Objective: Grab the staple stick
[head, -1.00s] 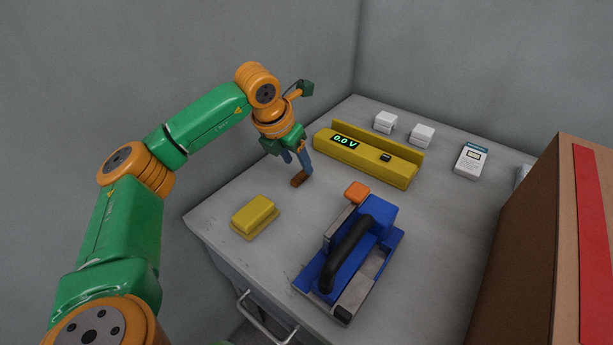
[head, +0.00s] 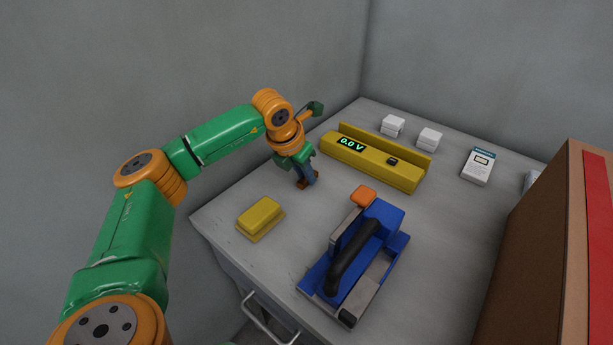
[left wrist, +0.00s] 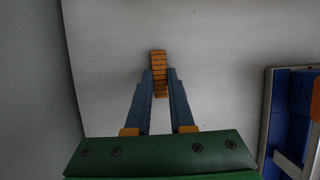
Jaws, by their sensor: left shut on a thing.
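The staple stick (left wrist: 158,57) is a small orange-brown ridged bar on the grey worktop. In the left wrist view it stands out beyond my fingertips. My left gripper (left wrist: 160,84) is shut on it, with one blue finger along each side. In the head view my left gripper (head: 306,179) points down at the worktop, and only a little of the brown stick (head: 302,185) shows at the fingertips; the fingers hide the rest. I cannot tell whether the stick is clear of the surface. My right gripper is not in view.
A blue stapler-like tool (head: 352,262) with a black handle and an orange end stands to the right. A yellow block (head: 260,216) lies nearer. Behind is a yellow unit (head: 372,165) reading 0.0 V. A cardboard box (head: 535,240) stands at the right; walls close the back and left.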

